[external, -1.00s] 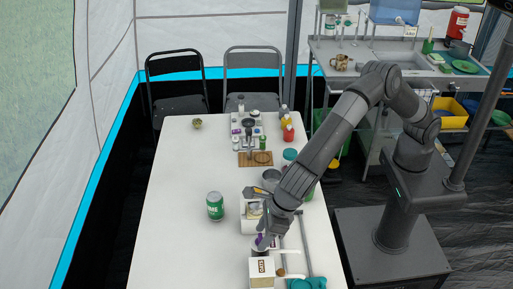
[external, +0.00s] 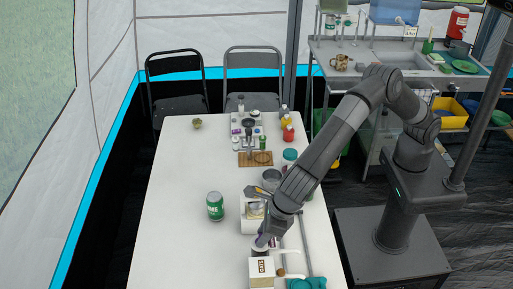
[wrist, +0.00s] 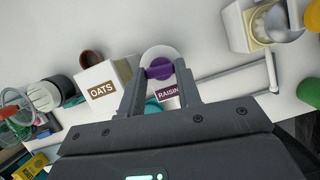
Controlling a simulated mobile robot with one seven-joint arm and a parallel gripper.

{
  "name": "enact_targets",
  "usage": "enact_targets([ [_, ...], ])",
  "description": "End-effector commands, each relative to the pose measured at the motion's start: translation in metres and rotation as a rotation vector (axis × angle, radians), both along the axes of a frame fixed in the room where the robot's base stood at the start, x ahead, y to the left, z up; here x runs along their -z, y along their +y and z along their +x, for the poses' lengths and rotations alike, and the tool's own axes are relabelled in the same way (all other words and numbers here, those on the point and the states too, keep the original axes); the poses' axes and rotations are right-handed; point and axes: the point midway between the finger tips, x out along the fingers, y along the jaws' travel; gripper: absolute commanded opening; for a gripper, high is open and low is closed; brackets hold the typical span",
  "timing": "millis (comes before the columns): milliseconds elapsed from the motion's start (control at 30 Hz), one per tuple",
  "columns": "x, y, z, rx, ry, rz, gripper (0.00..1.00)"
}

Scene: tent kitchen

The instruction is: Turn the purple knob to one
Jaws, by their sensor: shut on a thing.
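The purple knob (wrist: 160,70) sits between the fingers of my gripper (wrist: 160,85) in the wrist view, on top of a round white and grey part (wrist: 160,54). My gripper is shut on the knob. In the external view my gripper (external: 264,238) reaches down at the front of the white table, and only a sliver of purple shows there. The marks on the knob's dial are too small to read.
A white OATS box (external: 262,272) stands just in front of the gripper. The table's left side (external: 165,240) is clear.

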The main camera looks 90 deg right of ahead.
Motion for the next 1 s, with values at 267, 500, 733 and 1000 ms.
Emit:
enact_targets([
  [267,0.0006,0.0035,0.0002,0.238,0.000,-0.001,0.08],
  [500,0.0011,0.0048,0.0016,0.468,-0.001,-0.001,0.08],
  [733,0.0015,0.0063,0.0030,0.687,-0.001,-0.001,0.08],
  [1000,0.0014,0.0075,0.0050,0.943,-0.001,0.000,0.08],
])
